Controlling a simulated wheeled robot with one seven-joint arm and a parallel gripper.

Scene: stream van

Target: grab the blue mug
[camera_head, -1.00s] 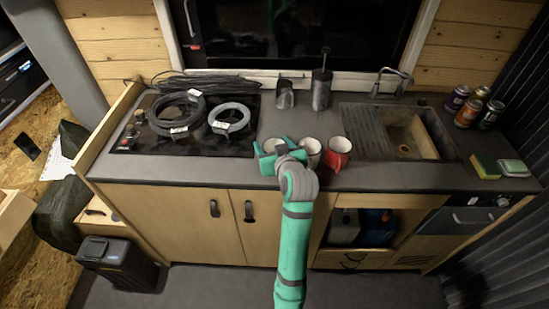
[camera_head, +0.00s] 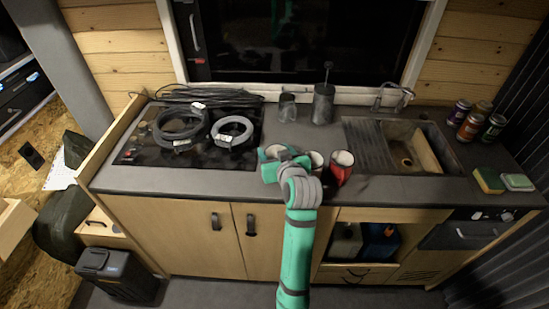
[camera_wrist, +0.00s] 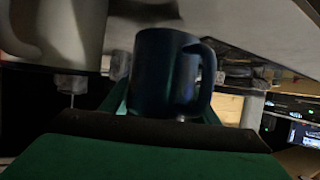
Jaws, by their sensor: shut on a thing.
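The blue mug (camera_wrist: 168,75) shows dark blue in the middle of the wrist view, upright in that picture, with its handle on the right. My gripper (camera_wrist: 165,110) is shut on it; the green and black jaw parts are just below and around it. In the head view my gripper (camera_head: 281,160) is above the front edge of the counter, left of the other mugs. There the blue mug is mostly hidden behind my gripper, and only a pale opening shows.
A white mug (camera_head: 316,162) and a red mug (camera_head: 341,167) stand close to the right of my gripper. The sink (camera_head: 408,150) is farther right. Coiled cables (camera_head: 181,127) lie on the cooktop to the left.

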